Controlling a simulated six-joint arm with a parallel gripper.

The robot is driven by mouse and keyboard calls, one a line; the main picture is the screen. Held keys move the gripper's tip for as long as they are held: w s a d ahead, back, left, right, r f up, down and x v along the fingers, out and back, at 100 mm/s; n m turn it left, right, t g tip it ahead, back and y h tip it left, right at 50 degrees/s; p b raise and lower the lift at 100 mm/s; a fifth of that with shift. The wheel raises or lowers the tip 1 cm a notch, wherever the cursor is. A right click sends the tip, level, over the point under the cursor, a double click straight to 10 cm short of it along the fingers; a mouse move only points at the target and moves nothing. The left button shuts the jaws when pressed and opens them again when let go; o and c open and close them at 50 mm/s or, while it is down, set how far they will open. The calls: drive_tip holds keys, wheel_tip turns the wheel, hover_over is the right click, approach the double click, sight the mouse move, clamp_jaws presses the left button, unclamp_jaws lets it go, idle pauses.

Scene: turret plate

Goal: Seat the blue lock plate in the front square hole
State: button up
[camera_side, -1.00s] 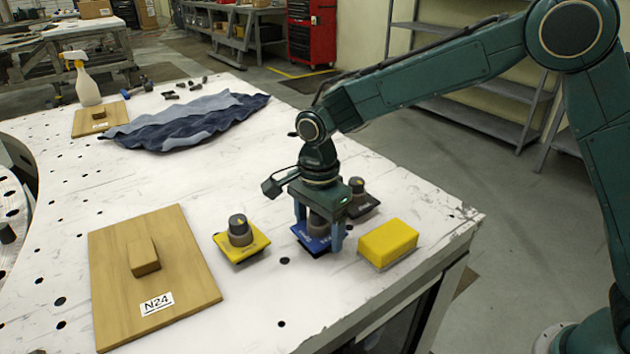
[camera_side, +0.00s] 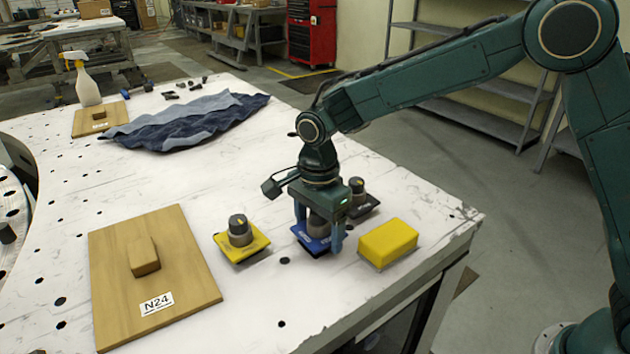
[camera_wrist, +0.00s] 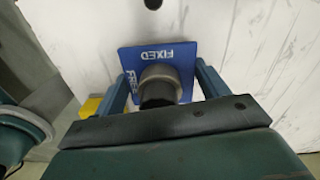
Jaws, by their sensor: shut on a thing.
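The blue lock plate (camera_side: 308,238) is a flat square with a round grey-brown knob, at the right of the white table in the side view. In the wrist view the plate (camera_wrist: 158,56) shows white lettering, "FIXED" and "FREE", and a dark knob top. My gripper (camera_side: 320,233) points down over it, with its two fingers on either side of the knob, shut on it. The plate is at or very near the table top; I cannot tell whether it touches. In the wrist view my gripper (camera_wrist: 162,88) straddles the knob. No open square hole can be made out.
A yellow plate with a knob (camera_side: 241,245) lies left of my gripper, a dark one (camera_side: 362,203) close behind right, and a yellow block (camera_side: 388,243) to the right. A wooden board (camera_side: 190,270) marked N24 bears a wooden block (camera_side: 143,257). A blue cloth (camera_side: 185,122) lies farther back.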

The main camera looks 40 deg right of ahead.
drive_tip(key=shift+f, duration=0.65)
idle(0.8)
drive_tip(key=o, duration=1.2)
drive_tip(key=shift+o, duration=0.2)
drive_tip(key=shift+f, duration=0.1)
drive_tip(key=c, duration=0.4)
drive_tip(key=shift+o, duration=0.5)
drive_tip(key=shift+o, duration=1)
drive_tip(key=shift+w+r, duration=0.1)
drive_tip(key=shift+r, duration=3.55)
